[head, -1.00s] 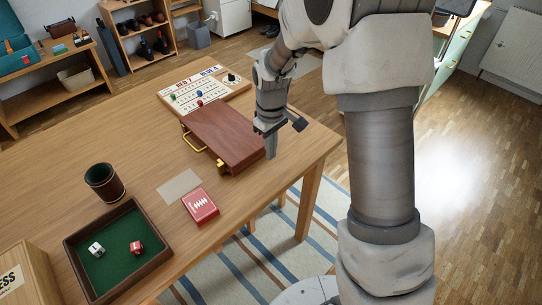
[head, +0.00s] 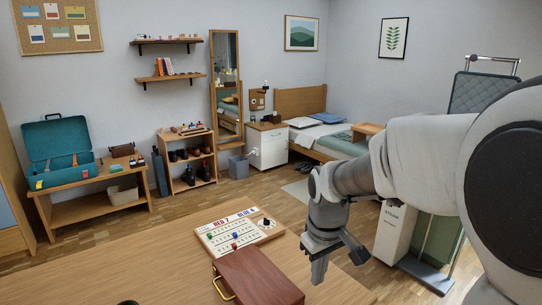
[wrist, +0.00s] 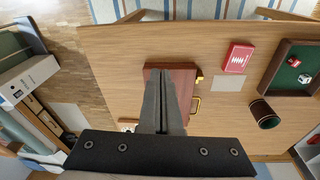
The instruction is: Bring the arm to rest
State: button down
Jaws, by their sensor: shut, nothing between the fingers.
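My gripper (head: 318,268) hangs fingers down over the near table, just right of a closed reddish-brown wooden case in the head view. In the wrist view my gripper (wrist: 163,100) is shut, its two fingers together with nothing between them. The fingers cover part of the case (wrist: 182,77), which lies below on the table. The case (head: 262,278) also shows at the bottom of the head view. I cannot tell the exact height of the fingertips above the table.
The table (head: 190,285) holds a scoreboard (head: 240,232) behind the case. The wrist view shows a red card box (wrist: 238,58), a dark cup (wrist: 264,115) and a green-lined dice tray (wrist: 270,60). Shelves, a bed (head: 325,140) and a white cabinet (head: 268,147) stand farther back.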

jog(key=s+d+r+m+t+p, duration=0.2)
jog(key=s+r+p, duration=0.2)
jog(key=s+r, duration=0.4)
jog(key=s+d+r+m+t+p, duration=0.2)
jog(key=s+r+m+p, duration=0.1)
jog(key=s+r, duration=0.6)
jog(key=shift+s+m+p, duration=0.3)
jog(key=shift+p, duration=0.05)
jog(key=shift+r, duration=0.1)
